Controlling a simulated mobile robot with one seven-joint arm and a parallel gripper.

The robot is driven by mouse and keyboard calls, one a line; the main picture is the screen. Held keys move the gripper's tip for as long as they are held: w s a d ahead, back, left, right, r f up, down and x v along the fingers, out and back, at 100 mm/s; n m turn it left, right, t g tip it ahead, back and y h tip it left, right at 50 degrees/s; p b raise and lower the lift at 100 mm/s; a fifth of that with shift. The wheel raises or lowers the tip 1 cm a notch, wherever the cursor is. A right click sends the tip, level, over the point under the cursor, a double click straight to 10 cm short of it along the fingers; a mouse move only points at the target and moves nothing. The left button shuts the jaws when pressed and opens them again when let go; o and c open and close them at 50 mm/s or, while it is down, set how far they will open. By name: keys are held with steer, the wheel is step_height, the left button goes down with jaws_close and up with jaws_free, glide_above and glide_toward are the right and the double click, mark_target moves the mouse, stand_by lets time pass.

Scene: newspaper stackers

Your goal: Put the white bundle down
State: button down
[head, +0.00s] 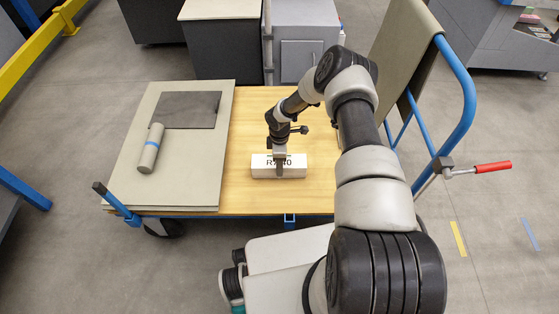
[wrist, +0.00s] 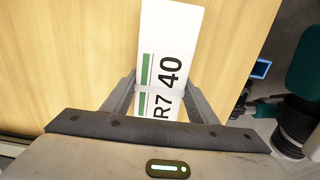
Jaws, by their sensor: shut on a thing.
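The white bundle (head: 298,170) is a box-shaped block with black lettering, on or just above the wooden bed (head: 250,110) of a blue-framed cart. In the wrist view the bundle (wrist: 170,35) shows "R7 40" and a green stripe. My gripper (head: 279,163) comes down from above with its fingers on either side of the bundle's middle. The fingers (wrist: 156,100) also show in the wrist view, shut on it. I cannot tell whether the bundle's underside touches the wood.
Grey cabinets (head: 222,50) stand behind. A blue rail with a red handle (head: 492,167) is at right. Bare wood surrounds the bundle.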

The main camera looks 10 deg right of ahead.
steer(key=c, duration=1)
jaws_free()
steer(key=shift+f, duration=0.1)
steer(key=shift+o, duration=1.4)
